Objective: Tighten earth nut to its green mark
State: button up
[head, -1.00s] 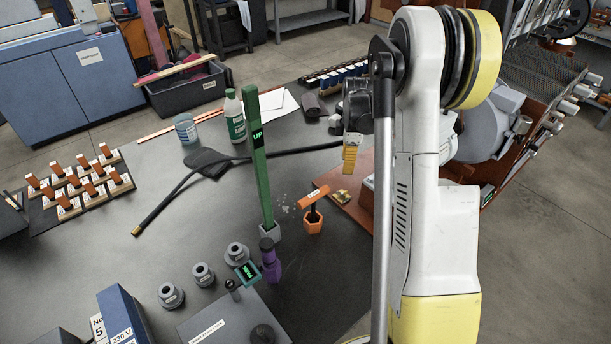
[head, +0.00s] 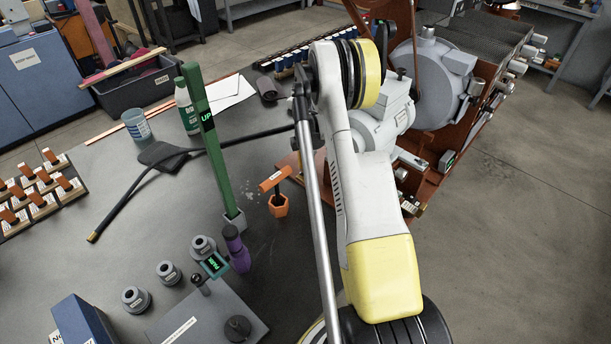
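The earth nut and its green mark cannot be made out in the head view. The sample roaster (head: 428,72), a grey drum on a red-brown base, stands at the right, partly behind my arm. A small green-lit display (head: 447,160) shows on its base. My gripper is hidden behind my arm, so I cannot see its fingers or whether they hold anything. An orange T-handled tool (head: 274,181) stands in an orange hexagonal holder (head: 278,207) just left of my arm. A purple tool (head: 237,250) stands beside a teal-framed display (head: 213,264).
A tall green post (head: 207,140) marked "UP" stands on the dark table. Several grey round fittings (head: 168,272) stand near the front. A black hose (head: 125,200) lies across the table. A white-and-green bottle (head: 187,108) and blue cup (head: 137,126) stand farther back.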

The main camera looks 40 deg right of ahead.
jog(key=shift+f, duration=0.2)
grip_shut()
dwell(0.5)
jog(key=m, duration=0.5)
jog(key=shift+m, duration=0.4)
jog(key=m, duration=0.5)
jog(key=shift+m, duration=0.6)
